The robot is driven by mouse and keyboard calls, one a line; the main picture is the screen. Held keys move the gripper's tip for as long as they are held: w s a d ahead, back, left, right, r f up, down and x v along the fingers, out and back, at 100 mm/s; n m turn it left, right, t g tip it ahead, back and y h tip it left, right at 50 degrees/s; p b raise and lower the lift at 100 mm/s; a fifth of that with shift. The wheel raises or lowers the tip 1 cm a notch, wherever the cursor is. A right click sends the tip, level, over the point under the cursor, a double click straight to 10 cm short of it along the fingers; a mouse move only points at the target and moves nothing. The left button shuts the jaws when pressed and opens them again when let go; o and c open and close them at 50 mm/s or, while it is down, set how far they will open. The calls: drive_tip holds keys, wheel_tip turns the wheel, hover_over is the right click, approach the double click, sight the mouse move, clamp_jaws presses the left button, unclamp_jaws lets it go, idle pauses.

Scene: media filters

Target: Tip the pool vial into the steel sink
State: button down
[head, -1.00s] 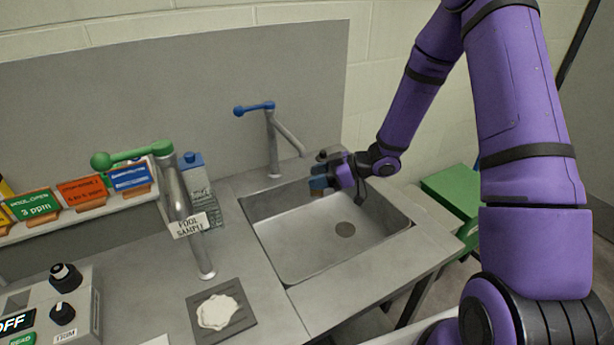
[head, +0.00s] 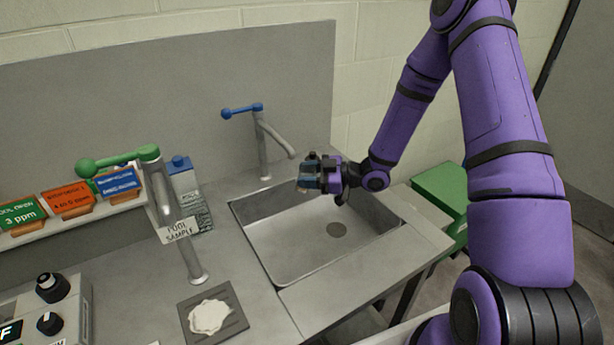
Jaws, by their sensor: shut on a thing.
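The steel sink (head: 290,259) is set in the counter, with a round drain in its floor. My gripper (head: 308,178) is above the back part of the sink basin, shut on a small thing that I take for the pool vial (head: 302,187). Only a small pale part of the vial shows at the jaws; the fingers hide the rest. I cannot tell how far it is tilted or what it holds. No stream of liquid shows.
A blue-handled tap (head: 263,140) stands behind the sink, close to my gripper. A green-handled tap (head: 173,215) with a "POOL SAMPLE" tag stands left of the sink. A dark tray (head: 240,316) with a white splat lies in front of it. A green box (head: 441,191) is at right.

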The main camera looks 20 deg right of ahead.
idle(0.3)
drive_tip(key=shift+n+y, duration=0.3)
drive_tip(key=shift+n, duration=0.1)
drive_tip(key=shift+t, duration=0.3)
drive_tip(key=shift+n+y, duration=0.3)
drive_tip(key=shift+y, duration=0.2)
drive_tip(key=shift+f+n+t+y, duration=0.1)
drive_tip(key=shift+n+t+y, duration=0.2)
drive_tip(key=shift+n, duration=0.2)
drive_tip(key=shift+f+y, duration=0.1)
drive_tip(key=shift+y, duration=0.2)
drive_tip(key=shift+n, duration=0.4)
drive_tip(key=shift+y, duration=0.3)
